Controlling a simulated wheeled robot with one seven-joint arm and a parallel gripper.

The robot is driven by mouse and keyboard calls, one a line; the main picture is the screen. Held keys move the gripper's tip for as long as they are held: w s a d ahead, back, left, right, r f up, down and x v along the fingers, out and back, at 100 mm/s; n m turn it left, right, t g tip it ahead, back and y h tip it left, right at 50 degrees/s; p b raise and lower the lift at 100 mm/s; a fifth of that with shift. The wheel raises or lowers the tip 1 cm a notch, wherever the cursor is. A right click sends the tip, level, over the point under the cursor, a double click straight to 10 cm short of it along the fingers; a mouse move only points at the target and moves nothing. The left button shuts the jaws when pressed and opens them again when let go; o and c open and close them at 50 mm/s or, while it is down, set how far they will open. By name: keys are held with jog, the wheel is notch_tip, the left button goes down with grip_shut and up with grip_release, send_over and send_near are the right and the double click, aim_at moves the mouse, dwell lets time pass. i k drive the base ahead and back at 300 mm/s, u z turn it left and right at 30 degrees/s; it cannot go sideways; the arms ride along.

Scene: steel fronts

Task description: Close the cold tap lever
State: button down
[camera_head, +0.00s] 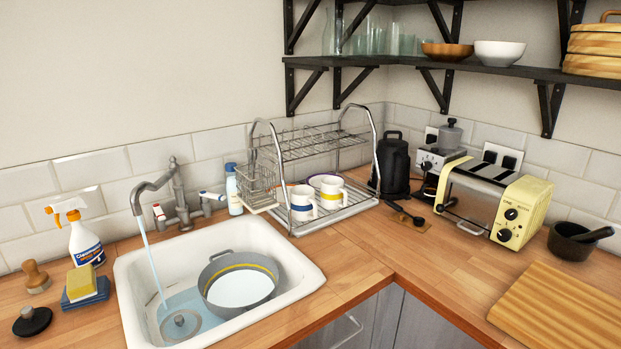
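A grey metal tap (178,195) stands behind the white sink at the left. Its spout bends left, and a stream of water (152,255) runs from it into the sink. A white lever with a bluish end (212,196), which looks like the cold one, points right from the tap's right side. A white lever with a red mark (158,212) is on the tap's left side. My gripper is not in view.
The white sink (302,262) holds a grey pan (238,262) and shallow water. A white and blue bottle (234,192) stands close to the right lever, beside a metal dish rack (335,218) with mugs. A spray bottle (84,243) stands left of the sink.

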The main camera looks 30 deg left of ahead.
aim_at(204, 195)
jog(key=u, duration=0.8)
jog(key=i, duration=1)
jog(key=u, duration=0.95)
